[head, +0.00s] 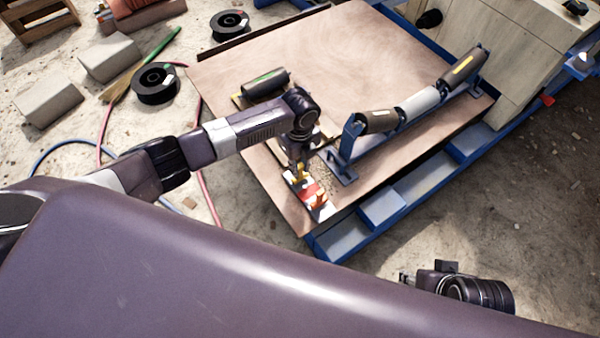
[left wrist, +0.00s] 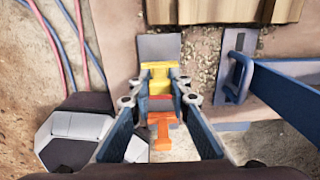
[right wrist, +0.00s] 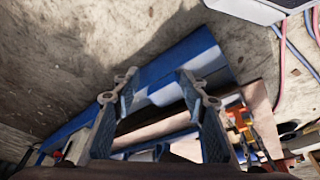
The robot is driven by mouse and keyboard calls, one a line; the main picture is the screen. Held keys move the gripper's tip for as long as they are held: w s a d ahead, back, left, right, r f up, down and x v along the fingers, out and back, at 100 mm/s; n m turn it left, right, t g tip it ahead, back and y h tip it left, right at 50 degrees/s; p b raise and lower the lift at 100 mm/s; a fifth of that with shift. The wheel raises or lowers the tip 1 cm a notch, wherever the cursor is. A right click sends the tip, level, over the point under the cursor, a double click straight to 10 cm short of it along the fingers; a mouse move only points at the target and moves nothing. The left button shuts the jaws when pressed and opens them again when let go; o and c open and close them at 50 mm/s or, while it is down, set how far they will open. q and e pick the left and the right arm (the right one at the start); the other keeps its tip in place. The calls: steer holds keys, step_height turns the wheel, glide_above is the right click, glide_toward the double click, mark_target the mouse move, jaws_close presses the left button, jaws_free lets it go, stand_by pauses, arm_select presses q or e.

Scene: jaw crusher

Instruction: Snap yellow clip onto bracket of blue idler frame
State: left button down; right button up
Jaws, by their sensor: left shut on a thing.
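The yellow clip (head: 300,172) stands on a narrow pale strip with a red patch, near the front left of the brown sheet. My left gripper (head: 297,166) points down over it. In the left wrist view, its fingers (left wrist: 159,101) are closed in on both sides of the yellow clip (left wrist: 158,78). An orange clip (head: 320,201) stands beside it on the same strip, also in the left wrist view (left wrist: 160,130). The blue idler frame (head: 408,123) carries three rollers; its near end plate (head: 335,167) is right of the gripper. My right gripper (right wrist: 152,88) is open and empty, away from the sheet.
A loose dark roller (head: 265,86) lies behind my left arm. Granular debris (head: 327,174) lies between strip and frame. A blue steel rail (head: 400,205) edges the brown sheet (head: 285,45). Black spools (head: 156,84) and concrete blocks (head: 48,98) are on the floor at left.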

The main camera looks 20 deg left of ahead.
arm_select(q)
steer(key=shift+r, duration=0.25)
steer(key=shift+r+p, duration=0.2)
steer(key=shift+p, duration=0.25)
steer(key=shift+r+p, duration=0.65)
steer(key=shift+p, duration=0.05)
steer(key=shift+r+p, duration=0.95)
steer(key=shift+p, duration=0.05)
steer(key=shift+r+p, duration=0.35)
arm_select(e)
step_height(320, 180, down, 18)
steer(key=s+g, duration=0.1)
steer(key=s, duration=0.1)
stand_by(0.9)
